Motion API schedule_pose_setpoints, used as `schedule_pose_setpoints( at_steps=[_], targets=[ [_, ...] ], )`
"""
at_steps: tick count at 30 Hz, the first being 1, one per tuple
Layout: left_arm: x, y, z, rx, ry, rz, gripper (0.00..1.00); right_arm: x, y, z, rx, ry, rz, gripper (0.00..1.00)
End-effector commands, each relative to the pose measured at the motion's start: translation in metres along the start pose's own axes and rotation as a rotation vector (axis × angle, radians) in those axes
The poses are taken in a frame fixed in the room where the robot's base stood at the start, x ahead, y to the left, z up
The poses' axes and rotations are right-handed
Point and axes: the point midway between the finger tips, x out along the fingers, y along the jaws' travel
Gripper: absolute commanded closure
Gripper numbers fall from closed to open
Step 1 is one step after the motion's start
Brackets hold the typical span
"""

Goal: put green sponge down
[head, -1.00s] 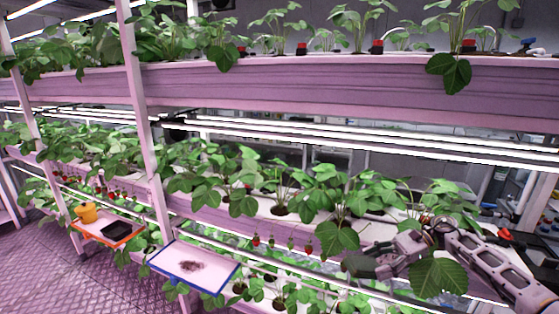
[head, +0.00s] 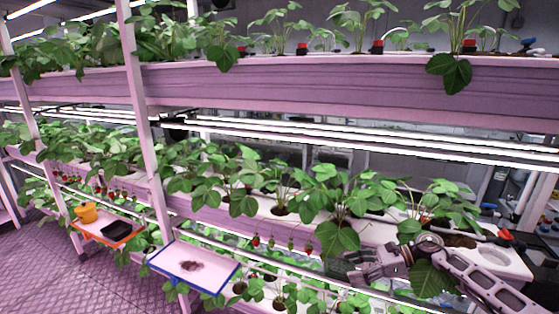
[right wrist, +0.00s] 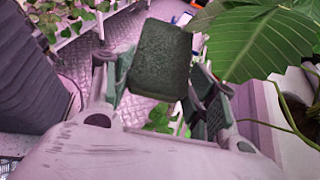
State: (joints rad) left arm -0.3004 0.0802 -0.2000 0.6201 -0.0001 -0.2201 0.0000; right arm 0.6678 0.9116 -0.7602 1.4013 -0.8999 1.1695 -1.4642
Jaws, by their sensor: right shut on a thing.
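The green sponge (right wrist: 160,60) is a dark green block in the right wrist view. My right gripper (right wrist: 158,88) is shut on it, with one finger on each side, and the sponge sticks out beyond the fingertips. In the head view my right gripper (head: 345,268) is in front of the lower plant row, right of the blue-edged tray and apart from it. The sponge is hard to make out there. My left gripper is not in view.
The blue-edged white tray (head: 210,278) has a small dark smudge (head: 192,265). An orange-edged tray (head: 128,238) to its left holds a yellow pot (head: 87,213) and a black flat item (head: 116,231). Leaves (head: 432,275) hang close around my right arm.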

Motion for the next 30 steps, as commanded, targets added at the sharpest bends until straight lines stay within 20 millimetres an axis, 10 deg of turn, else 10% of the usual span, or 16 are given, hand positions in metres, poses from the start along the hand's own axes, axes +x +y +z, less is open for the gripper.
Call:
schedule_pose_setpoints(
  at_steps=[30],
  targets=[
    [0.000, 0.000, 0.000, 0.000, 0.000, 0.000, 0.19, 0.042, 0.001, -0.003, 0.121, 0.001, -0.295, 0.65]
  ],
)
